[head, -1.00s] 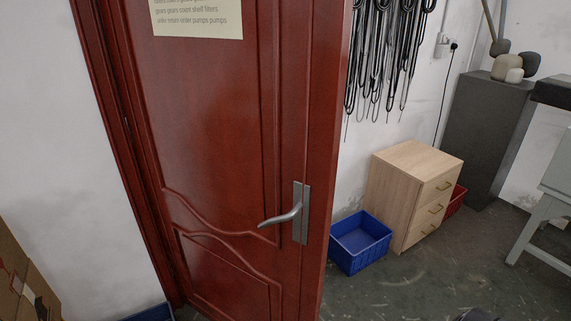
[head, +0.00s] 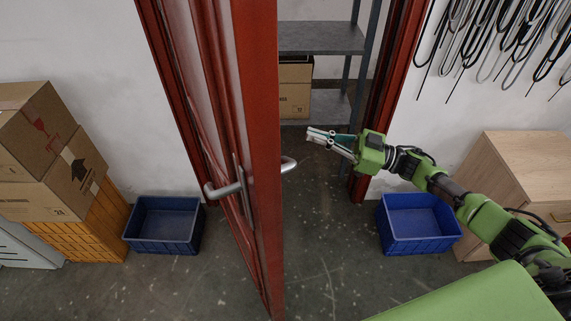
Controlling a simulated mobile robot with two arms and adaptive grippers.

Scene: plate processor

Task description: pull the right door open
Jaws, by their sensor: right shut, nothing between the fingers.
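The red door (head: 257,130) stands open and shows nearly edge-on in the head view, left of its doorway. A silver lever handle (head: 226,189) is on its left face, and another lever handle (head: 288,165) sticks out on the right side. My right gripper (head: 313,137) is shut and empty in the open doorway, to the right of the door. A visible gap separates its fingers from the door edge and the right-side lever. My left gripper is out of view.
Grey shelving (head: 322,38) with a cardboard box (head: 295,88) stands behind the doorway. Blue bins stand left (head: 165,224) and right (head: 419,222). Cardboard boxes (head: 45,150) are stacked at left, a wooden cabinet (head: 520,165) at right. The floor before the doorway is clear.

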